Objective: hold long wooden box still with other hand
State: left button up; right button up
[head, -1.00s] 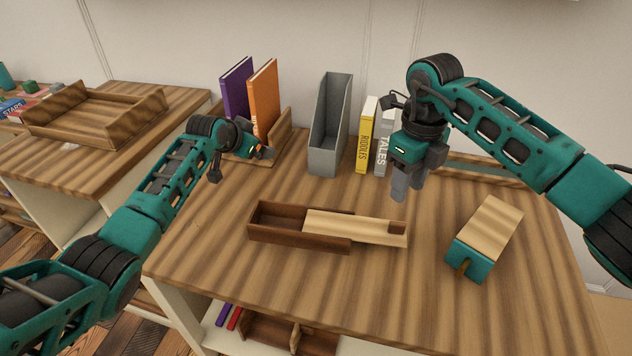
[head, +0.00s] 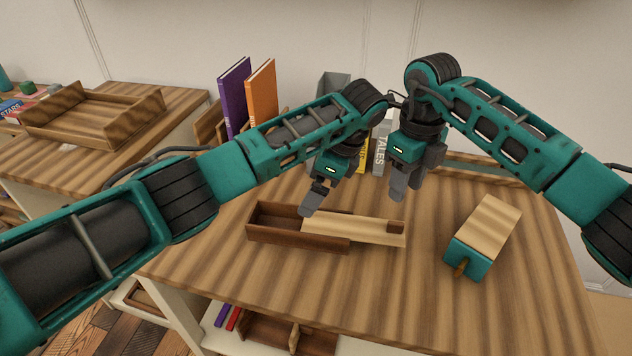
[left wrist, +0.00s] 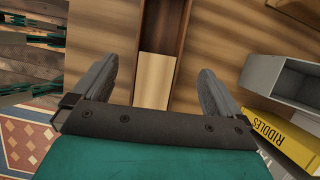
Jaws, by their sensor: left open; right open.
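The long wooden box (head: 290,239) lies on the table, dark brown, its left part open. A pale sliding lid (head: 350,228) covers much of its right part and reaches toward the right end. My left gripper (head: 308,205) is above the box, near the lid's left edge, open and empty. In the left wrist view the box (left wrist: 163,30) and the lid (left wrist: 155,80) show between the spread fingers (left wrist: 155,88), apart from them. My right gripper (head: 396,192) is open above and behind the box's right end, touching nothing that I can see.
A teal and pale wood block (head: 486,232) stands at the right of the table. Purple (head: 235,95) and orange (head: 262,95) books, a grey file holder (head: 333,84) and a white book (head: 381,152) stand behind. The table front (head: 380,300) is clear.

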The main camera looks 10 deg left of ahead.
aim_at(293, 221)
pick_arm(q)
jog(key=x, duration=1.2)
jog(key=shift+f, duration=0.2)
jog(key=shift+c, duration=0.5)
jog(key=c, duration=0.8)
